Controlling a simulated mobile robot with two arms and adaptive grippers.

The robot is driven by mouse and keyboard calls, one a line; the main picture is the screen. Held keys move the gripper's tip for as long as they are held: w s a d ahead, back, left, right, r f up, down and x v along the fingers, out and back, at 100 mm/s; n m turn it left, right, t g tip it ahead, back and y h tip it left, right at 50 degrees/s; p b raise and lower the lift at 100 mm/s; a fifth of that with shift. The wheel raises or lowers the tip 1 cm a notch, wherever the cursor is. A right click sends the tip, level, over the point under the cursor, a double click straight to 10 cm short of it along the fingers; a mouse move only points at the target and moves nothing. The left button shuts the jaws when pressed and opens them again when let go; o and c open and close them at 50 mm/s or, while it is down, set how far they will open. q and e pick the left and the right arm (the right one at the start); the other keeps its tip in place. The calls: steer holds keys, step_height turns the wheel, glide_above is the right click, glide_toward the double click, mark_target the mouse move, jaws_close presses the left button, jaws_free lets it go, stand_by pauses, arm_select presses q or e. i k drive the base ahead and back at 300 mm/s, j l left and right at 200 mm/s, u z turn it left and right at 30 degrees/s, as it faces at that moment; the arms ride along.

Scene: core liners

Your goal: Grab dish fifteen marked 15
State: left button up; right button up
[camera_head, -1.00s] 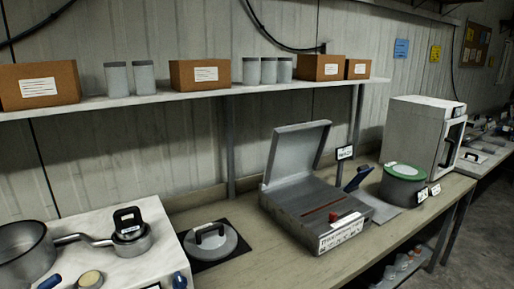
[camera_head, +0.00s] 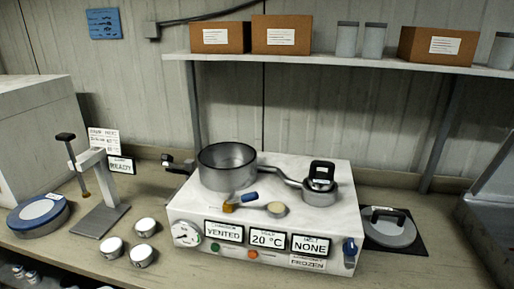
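No mark 15 can be read on anything in view. Three small round metal dishes with pale tops stand on the bench left of the white machine: a left one (camera_head: 112,248), a back one (camera_head: 146,227) and a front one (camera_head: 142,257). Any marks on them are too small to read. Neither of my grippers is in view.
The white machine (camera_head: 345,192) carries an open pot (camera_head: 227,178) and a small lidded pot (camera_head: 320,194). A hand press (camera_head: 101,218) and a blue-rimmed round container (camera_head: 38,216) stand left. A lidded disc (camera_head: 388,230) lies right. A shelf (camera_head: 290,60) with boxes hangs above.

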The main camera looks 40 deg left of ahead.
mark_target(146, 227)
steer(key=u, duration=2.3)
steer(key=i+j+z, duration=0.45)
steer(key=i+z, duration=0.15)
steer(key=i, duration=0.05)
